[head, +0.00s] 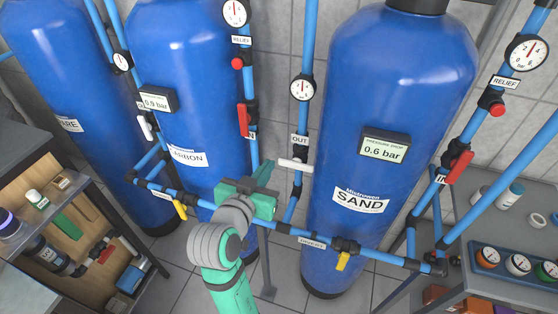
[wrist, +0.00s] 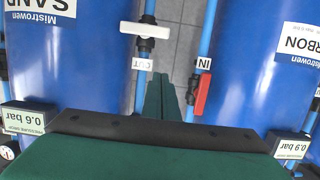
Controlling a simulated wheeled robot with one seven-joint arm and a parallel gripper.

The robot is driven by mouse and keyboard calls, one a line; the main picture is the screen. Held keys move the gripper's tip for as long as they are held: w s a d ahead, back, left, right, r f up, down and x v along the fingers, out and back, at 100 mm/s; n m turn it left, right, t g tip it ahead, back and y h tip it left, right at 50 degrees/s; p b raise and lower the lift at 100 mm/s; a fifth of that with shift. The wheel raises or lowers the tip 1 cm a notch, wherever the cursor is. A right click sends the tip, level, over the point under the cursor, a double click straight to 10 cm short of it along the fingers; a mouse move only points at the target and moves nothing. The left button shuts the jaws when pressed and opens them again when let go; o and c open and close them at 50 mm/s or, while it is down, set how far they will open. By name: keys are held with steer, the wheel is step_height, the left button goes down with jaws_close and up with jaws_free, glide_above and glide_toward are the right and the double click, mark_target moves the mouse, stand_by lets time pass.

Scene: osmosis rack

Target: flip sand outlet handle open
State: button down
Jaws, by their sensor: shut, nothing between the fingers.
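The sand outlet handle is a white lever (head: 296,165) on the blue pipe left of the SAND tank (head: 390,110), below the OUT label (head: 300,140). It lies crosswise to the pipe. In the wrist view, which is upside down, the white lever (wrist: 145,30) shows at the top, beyond the OUT label (wrist: 142,65). My gripper (head: 266,178) is just left of the lever in the head view, apart from it. In the wrist view my green fingers (wrist: 160,92) are together and empty, with the lever beyond their tips.
A red handle (wrist: 202,95) on the IN pipe is close beside my fingers; it also shows in the head view (head: 243,120). The CARBON tank (head: 185,80) stands left. Low horizontal pipes carry yellow handles (head: 343,261). A grey shelf (head: 500,210) with items is at right.

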glide_above(280, 161)
steer(key=s, duration=0.2)
step_height(280, 161, down, 3)
steer(key=shift+s+a+f, duration=0.1)
steer(key=shift+f, duration=1.65)
